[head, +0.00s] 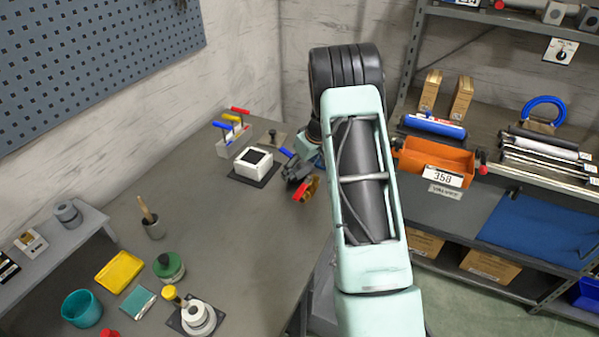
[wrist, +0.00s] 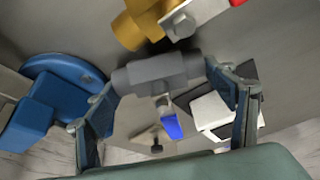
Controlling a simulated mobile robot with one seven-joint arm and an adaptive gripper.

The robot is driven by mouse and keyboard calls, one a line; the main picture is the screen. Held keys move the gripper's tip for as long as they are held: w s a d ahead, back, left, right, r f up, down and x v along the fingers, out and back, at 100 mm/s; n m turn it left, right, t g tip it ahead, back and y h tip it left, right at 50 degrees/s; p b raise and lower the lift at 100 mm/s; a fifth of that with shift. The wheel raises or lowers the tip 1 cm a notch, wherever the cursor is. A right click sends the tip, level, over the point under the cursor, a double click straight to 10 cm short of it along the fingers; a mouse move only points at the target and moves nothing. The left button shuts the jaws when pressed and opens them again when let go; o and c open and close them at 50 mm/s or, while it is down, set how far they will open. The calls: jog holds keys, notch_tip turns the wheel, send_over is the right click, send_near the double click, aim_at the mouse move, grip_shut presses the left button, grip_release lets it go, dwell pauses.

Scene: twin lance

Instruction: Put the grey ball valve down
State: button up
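The grey ball valve (wrist: 160,72) lies across between the two fingertips of my gripper (wrist: 161,80) in the wrist view, with both fingers against its ends. A blue handle (wrist: 172,126) shows just below its body. In the head view my gripper (head: 296,170) is low over the far right part of the bench, and the blue handle (head: 287,152) shows beside it; the grey body is hard to pick out there. I cannot tell whether the valve touches the bench. A brass valve (wrist: 145,22) with a red handle (head: 300,191) lies close by.
A white box (head: 253,160) on a dark mat and a rack (head: 235,138) of coloured handles stand left of my gripper. A blue device (wrist: 62,95) is close on the wrist view's left. The middle of the bench (head: 215,205) is clear.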

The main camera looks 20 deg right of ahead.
jog(key=c, duration=0.7)
jog(key=shift+c, duration=1.1)
jog(key=shift+r, duration=0.2)
